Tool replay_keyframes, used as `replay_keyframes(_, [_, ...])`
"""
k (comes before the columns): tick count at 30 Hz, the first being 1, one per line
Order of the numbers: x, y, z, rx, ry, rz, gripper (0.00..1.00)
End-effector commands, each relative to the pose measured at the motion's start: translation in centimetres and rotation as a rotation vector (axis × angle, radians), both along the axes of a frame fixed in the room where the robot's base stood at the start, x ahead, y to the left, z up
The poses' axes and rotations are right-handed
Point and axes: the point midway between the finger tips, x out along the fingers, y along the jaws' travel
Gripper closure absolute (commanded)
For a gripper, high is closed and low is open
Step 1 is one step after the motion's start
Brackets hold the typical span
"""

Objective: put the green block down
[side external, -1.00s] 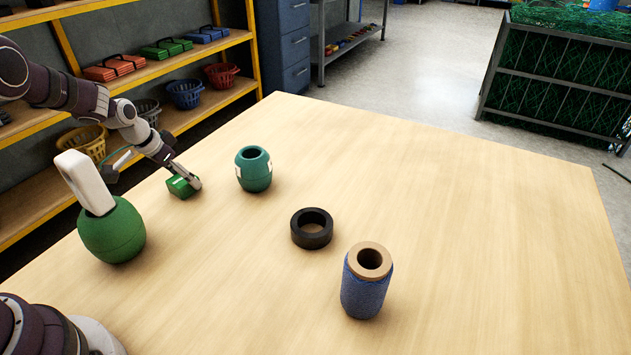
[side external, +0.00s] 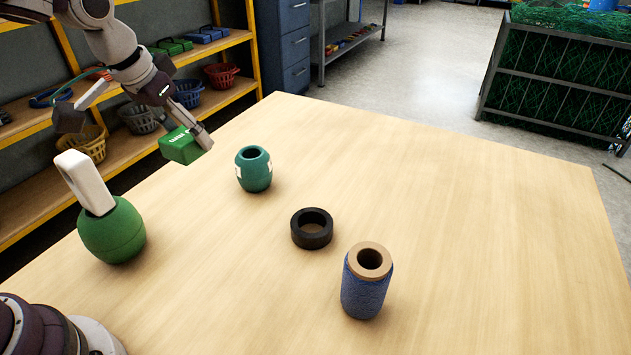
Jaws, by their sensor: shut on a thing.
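The green block (side external: 180,146) has white lettering on its top and is held in the air above the far left part of the table (side external: 430,220). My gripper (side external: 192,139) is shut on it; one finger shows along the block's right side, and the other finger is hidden. The block is clear of the tabletop and left of the teal pot-shaped float, apart from it.
A teal float (side external: 253,170), a black ring (side external: 311,229) and a blue twine spool (side external: 367,281) stand on the table. A green round float (side external: 112,231) with a white block (side external: 85,182) on it stands at left. The table's right half is clear.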

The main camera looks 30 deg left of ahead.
Motion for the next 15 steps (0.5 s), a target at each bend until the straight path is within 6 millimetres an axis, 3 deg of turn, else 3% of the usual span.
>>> replay_keyframes(3, [-1.2,-1.1,0.4,0.000,-0.005,0.010,0.84])
replay_keyframes(10, [-1.5,-1.3,0.4,0.000,-0.005,0.001,0.84])
replay_keyframes(15, [-2.5,-4.1,-0.8,-0.001,-0.002,-0.246,0.84])
